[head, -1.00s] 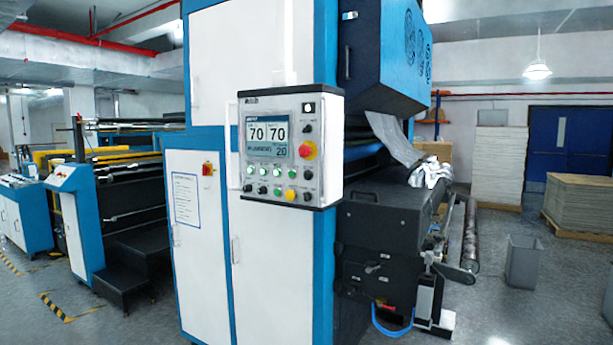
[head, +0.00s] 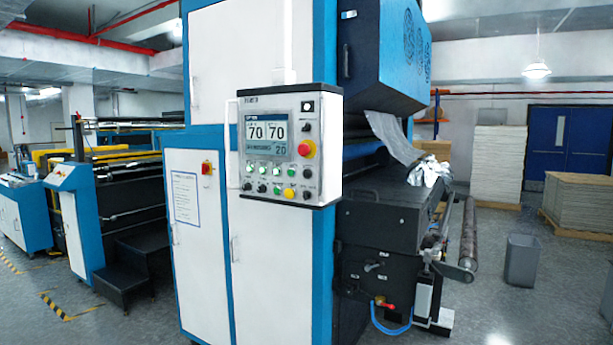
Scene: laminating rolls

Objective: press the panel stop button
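The control panel (head: 319,180) is a white and grey box on the front of a tall blue and white machine, in the middle of the head view. Neither of my grippers shows in the head view, and nothing covers the panel.
A dark roller unit (head: 385,225) juts out to the right. A grey bin (head: 522,261) and stacked sheets (head: 581,205) stand farther right. The floor there is partly open.

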